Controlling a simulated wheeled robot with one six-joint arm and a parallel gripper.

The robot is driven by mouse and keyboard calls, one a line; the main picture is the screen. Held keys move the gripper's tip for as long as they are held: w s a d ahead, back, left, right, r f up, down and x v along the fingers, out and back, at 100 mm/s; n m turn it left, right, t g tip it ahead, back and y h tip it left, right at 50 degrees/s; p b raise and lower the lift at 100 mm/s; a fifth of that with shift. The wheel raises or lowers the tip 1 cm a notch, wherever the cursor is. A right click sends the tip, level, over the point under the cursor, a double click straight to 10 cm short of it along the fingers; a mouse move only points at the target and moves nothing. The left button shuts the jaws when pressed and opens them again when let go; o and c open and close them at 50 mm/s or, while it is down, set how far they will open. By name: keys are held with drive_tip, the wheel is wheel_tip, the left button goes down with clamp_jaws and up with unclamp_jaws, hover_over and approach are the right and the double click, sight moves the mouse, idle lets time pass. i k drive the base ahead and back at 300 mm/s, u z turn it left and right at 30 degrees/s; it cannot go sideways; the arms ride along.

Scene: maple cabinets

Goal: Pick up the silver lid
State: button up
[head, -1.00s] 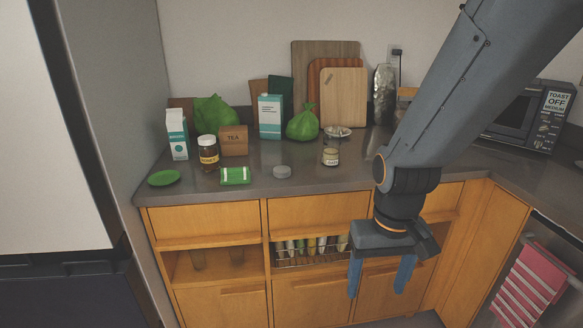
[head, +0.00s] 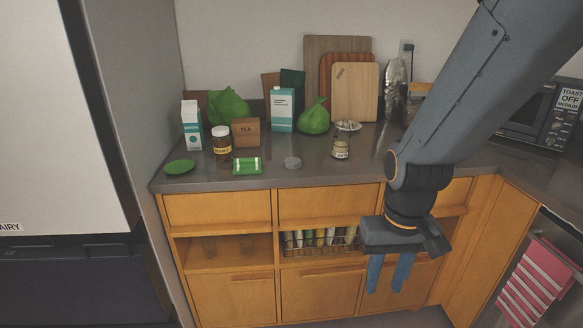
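The silver lid (head: 292,163) is a small flat grey disc lying on the dark countertop. It is near the front edge, between a green-wrapped packet and a small labelled jar. My gripper (head: 391,289) hangs in front of the cabinets, below counter height in the picture and to the right of the lid. Its two blue-grey fingers point down with a gap between them, and nothing shows between them. The gripper is well apart from the lid.
The green packet (head: 247,166) is left of the lid and the jar (head: 340,148) right of it. Cutting boards (head: 354,93) lean behind. The counter strip before the lid is clear.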

sight(293, 163)
drive_tip(key=k, duration=1.2)
drive_tip(key=u, duration=0.5)
drive_tip(key=i, duration=0.55)
drive_tip(key=u, duration=0.45)
drive_tip(key=i, duration=1.4)
drive_tip(key=z, duration=0.8)
